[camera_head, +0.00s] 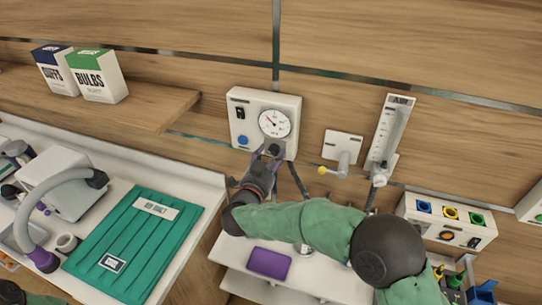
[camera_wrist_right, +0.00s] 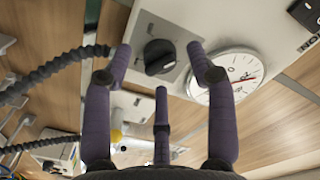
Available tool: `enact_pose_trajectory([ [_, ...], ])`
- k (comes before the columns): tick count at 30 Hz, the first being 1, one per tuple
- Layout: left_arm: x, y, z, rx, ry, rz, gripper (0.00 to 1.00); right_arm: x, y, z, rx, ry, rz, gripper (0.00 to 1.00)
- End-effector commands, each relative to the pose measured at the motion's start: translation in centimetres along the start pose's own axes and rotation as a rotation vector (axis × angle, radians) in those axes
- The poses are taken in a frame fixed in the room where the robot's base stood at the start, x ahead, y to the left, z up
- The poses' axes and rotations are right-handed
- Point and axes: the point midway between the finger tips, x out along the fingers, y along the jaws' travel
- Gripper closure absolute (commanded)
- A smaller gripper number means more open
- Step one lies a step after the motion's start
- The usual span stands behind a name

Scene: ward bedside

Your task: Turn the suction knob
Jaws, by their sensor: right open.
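The suction unit (camera_head: 239,97) is a white wall box with a round gauge (camera_head: 274,123), a black switch and a blue button. In the right wrist view, its black knob (camera_wrist_right: 160,56) sits on a grey plate beside the gauge (camera_wrist_right: 225,77). My right gripper (camera_head: 267,158) is at the unit's lower edge. In the right wrist view, its purple fingers (camera_wrist_right: 162,70) are spread open, with the knob between the two outer fingertips. Contact with the knob cannot be told. My left gripper is not in view.
A white outlet with a yellow-tipped fitting (camera_head: 343,148) and an air flowmeter (camera_head: 390,135) are right of the unit. A dark corrugated hose (camera_wrist_right: 50,70) runs close to my fingers. A purple case (camera_head: 269,263) lies on the white surface below. A green folded cloth (camera_head: 135,245) lies left.

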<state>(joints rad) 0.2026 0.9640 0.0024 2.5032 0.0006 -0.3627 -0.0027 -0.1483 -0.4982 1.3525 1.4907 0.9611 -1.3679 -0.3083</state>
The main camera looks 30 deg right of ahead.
Motion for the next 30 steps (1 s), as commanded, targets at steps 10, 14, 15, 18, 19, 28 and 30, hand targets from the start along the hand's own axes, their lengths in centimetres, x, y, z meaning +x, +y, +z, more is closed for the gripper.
enact_pose_trajectory([
  [10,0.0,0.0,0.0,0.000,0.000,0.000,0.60,-6.4,-0.2,0.1,0.000,-0.002,-0.007,0.43],
  [14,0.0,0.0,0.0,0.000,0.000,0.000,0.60,-8.7,-0.1,0.0,-0.001,-0.001,-0.005,0.43],
  [15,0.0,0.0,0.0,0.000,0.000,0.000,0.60,-9.2,-0.1,0.0,0.000,-0.001,-0.005,0.43],
  [18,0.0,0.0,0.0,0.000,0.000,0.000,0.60,-10.3,-0.1,0.0,0.000,0.000,-0.003,0.43],
  [19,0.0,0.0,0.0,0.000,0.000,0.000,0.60,-10.5,-0.1,0.0,0.000,-0.001,-0.004,0.43],
  [28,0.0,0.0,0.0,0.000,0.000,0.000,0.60,-11.3,0.0,0.0,0.000,0.001,-0.001,0.43],
  [30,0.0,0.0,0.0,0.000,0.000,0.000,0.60,-11.3,0.0,0.0,0.000,0.001,0.000,0.43],
])
